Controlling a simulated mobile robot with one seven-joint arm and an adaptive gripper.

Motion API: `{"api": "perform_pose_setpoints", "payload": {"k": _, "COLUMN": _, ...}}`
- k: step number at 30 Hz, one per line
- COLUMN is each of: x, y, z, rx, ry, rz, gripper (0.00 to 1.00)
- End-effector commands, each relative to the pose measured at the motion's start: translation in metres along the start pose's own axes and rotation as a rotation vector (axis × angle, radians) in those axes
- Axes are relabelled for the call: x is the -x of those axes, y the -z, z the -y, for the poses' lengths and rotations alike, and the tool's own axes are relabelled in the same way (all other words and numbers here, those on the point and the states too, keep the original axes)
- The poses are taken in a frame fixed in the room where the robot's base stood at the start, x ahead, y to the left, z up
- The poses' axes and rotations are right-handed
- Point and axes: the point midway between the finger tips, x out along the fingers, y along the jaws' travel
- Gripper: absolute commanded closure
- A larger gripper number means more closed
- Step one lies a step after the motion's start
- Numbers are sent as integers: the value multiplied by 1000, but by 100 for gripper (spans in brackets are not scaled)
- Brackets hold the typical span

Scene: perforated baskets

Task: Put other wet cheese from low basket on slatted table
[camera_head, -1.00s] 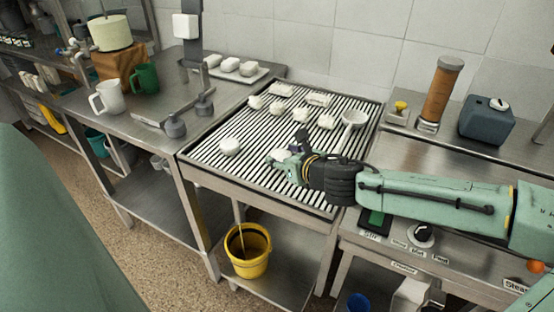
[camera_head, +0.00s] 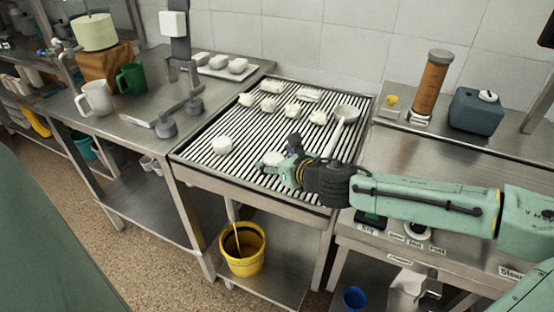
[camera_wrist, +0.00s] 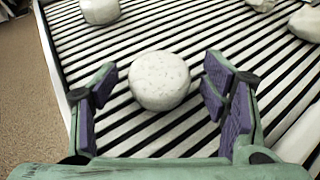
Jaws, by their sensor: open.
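A round white cheese (camera_wrist: 160,80) with a dimpled surface rests flat on the slatted table (camera_wrist: 190,22). It lies between the spread purple-padded fingers of my gripper (camera_wrist: 160,88), with a gap on each side. In the head view my gripper (camera_head: 278,160) is low over the front right of the slatted table (camera_head: 205,165), partly hiding this cheese (camera_head: 270,157). A second round white cheese (camera_head: 222,145) stands to its left, apart from it; it also shows at the top left of the wrist view (camera_wrist: 100,10). I cannot make out a low basket.
Several white lumps (camera_head: 293,110) lie toward the back of the slats, beside a ladle-like tool (camera_head: 345,115). A yellow bucket (camera_head: 242,250) stands on the shelf below. The left counter holds a white jug (camera_head: 95,98), a green jug (camera_head: 131,77) and a tray with white blocks (camera_head: 222,68).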

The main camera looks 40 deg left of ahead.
Motion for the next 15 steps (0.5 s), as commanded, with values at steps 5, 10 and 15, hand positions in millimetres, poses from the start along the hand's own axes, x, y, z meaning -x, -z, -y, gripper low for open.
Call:
{"api": "perform_pose_setpoints", "payload": {"k": 5, "x": 0, "y": 0, "z": 0, "rx": 0, "ry": 0, "rz": 0, "gripper": 32}}
{"api": "perform_pose_setpoints", "payload": {"k": 10, "x": 7, "y": -2, "z": 1, "rx": 1, "ry": 2, "rz": 1, "gripper": 32}}
{"api": "perform_pose_setpoints", "payload": {"k": 15, "x": 37, "y": 0, "z": 2, "rx": 3, "ry": 6, "rz": -2, "gripper": 32}}
